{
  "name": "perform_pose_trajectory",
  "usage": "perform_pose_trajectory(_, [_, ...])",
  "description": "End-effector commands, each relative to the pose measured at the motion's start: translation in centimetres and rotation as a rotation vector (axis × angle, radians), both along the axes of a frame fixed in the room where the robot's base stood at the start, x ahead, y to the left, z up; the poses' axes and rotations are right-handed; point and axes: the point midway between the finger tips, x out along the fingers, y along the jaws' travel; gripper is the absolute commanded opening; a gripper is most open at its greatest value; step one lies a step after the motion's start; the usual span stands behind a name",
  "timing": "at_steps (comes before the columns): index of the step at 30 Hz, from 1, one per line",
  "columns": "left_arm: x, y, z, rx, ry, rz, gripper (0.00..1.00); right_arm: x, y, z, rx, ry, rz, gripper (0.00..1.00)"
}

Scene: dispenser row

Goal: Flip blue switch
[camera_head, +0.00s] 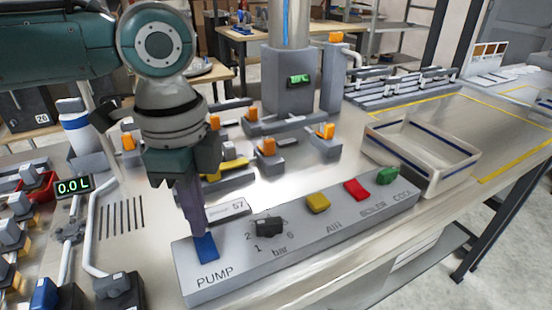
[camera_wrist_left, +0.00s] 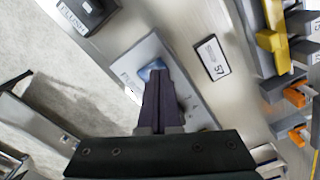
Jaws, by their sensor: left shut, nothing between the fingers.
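The blue switch (camera_head: 206,249) is a rocker at the left end of a long grey panel (camera_head: 240,270), above the label PUMP. My left gripper (camera_head: 199,231) points down at it with its fingers shut and empty. The fingertips are at the far edge of the switch and cover part of it; I cannot tell whether they touch. In the left wrist view the blue switch (camera_wrist_left: 151,69) shows just past the tips of my left gripper (camera_wrist_left: 155,76). My right gripper is not in view.
The same panel carries a black knob (camera_head: 268,226), a yellow switch (camera_head: 318,203), a red switch (camera_head: 357,189) and a green switch (camera_head: 387,175). A beige bin (camera_head: 452,178) stands behind its right end. A 0.0 L display (camera_head: 73,187) and pipes stand at left.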

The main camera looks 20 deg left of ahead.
Motion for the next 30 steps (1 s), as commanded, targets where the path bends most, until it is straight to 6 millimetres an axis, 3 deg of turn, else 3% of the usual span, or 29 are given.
perform_pose_trajectory(30, [0.0,0.0,-1.6,0.000,0.001,-0.001,0.00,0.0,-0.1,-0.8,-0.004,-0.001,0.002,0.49])
